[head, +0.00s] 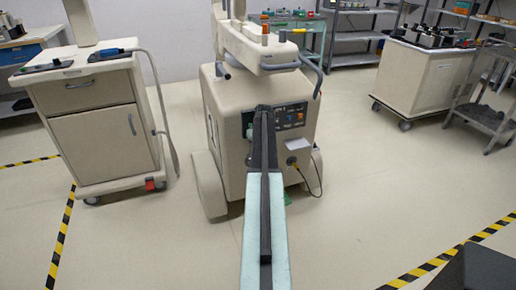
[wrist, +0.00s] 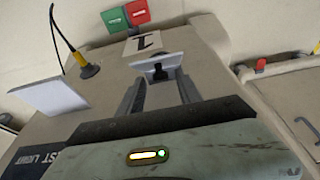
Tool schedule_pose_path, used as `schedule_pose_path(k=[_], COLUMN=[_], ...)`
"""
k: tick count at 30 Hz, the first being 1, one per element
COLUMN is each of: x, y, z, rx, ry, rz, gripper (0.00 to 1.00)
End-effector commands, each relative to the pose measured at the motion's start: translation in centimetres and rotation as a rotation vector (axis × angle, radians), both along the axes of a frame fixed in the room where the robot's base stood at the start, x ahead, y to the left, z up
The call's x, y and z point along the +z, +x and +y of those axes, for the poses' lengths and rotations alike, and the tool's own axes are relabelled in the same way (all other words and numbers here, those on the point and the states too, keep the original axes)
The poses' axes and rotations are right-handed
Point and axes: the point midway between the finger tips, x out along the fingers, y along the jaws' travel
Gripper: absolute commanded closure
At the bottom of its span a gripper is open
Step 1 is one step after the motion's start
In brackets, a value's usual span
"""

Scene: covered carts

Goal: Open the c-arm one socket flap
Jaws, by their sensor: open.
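The c-arm unit (head: 225,120) is a beige wheeled cart in the middle of the head view. In the wrist view its socket flap (wrist: 157,60) is a pale grey plate with a dark piece under it, below a label with a 1 (wrist: 142,43). I cannot tell whether the flap is raised. My gripper (wrist: 159,80) is open, its two grey fingers one on each side of the dark piece. I cannot tell whether they touch anything. In the head view my arm hides the flap and the fingers.
A green switch (wrist: 115,18) and a red switch (wrist: 138,11) sit beyond the label. A yellow plug with a black cable (wrist: 88,70) and a white card (wrist: 47,97) are at the left.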

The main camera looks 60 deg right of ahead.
Motion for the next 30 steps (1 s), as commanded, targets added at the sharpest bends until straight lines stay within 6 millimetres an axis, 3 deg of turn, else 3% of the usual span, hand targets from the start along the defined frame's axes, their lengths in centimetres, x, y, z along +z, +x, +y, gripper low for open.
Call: schedule_pose_path(k=[5,16,30], x=[1.4,7.4,7.4], y=[-0.3,-1.9,-2.0], z=[0.2,1.4,1.5], rx=[0.0,0.0,0.0], ry=[-0.001,0.001,0.001], rz=[-0.001,0.001,0.001], gripper=[0.59,0.59,0.59])
